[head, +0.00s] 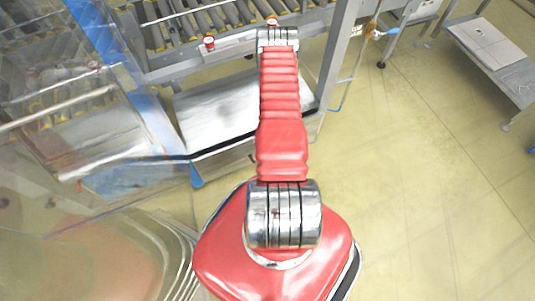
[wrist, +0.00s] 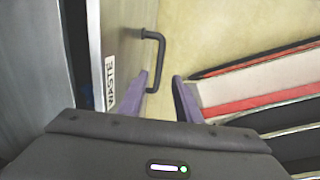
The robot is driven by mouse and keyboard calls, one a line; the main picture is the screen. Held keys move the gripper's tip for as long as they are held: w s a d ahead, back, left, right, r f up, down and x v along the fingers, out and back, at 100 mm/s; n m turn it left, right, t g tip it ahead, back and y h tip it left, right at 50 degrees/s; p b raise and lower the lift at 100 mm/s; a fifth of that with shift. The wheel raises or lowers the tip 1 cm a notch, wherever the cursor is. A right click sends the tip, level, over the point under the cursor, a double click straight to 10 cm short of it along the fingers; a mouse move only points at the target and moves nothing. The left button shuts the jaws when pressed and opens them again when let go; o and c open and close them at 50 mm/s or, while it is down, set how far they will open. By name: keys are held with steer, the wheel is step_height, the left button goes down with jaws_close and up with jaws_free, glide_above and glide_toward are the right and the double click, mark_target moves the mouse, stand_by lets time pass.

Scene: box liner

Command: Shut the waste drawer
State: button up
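The waste drawer shows in the wrist view as a brownish front panel (wrist: 124,40) with a white WASTE label (wrist: 110,82). A dark bar handle (wrist: 157,58) sticks out from the panel toward the right. A dark gap lies left of the panel's pale edge, beside a grey surface. In the head view my arm hides the gripper, and I cannot make out the drawer's label.
A roller conveyor (head: 200,20) on a metal frame stands ahead, with a flat silver surface (head: 228,112) below it. Clear panels and blue posts stand at the left. A low metal bench (head: 492,50) is at the far right. The floor (head: 430,180) at right is clear.

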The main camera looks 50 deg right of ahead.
steer(key=shift+w+d+f, duration=0.15)
steer(key=shift+w+f, duration=0.1)
steer(key=shift+f, duration=1.2)
steer(key=shift+w+d+f, duration=0.15)
steer(key=shift+w+f, duration=0.1)
steer(key=shift+f, duration=1.15)
steer(key=shift+w+d+f, duration=0.15)
steer(key=shift+w+f, duration=0.1)
steer(key=shift+f, duration=1.2)
steer(key=shift+c, duration=0.7)
jaws_close()
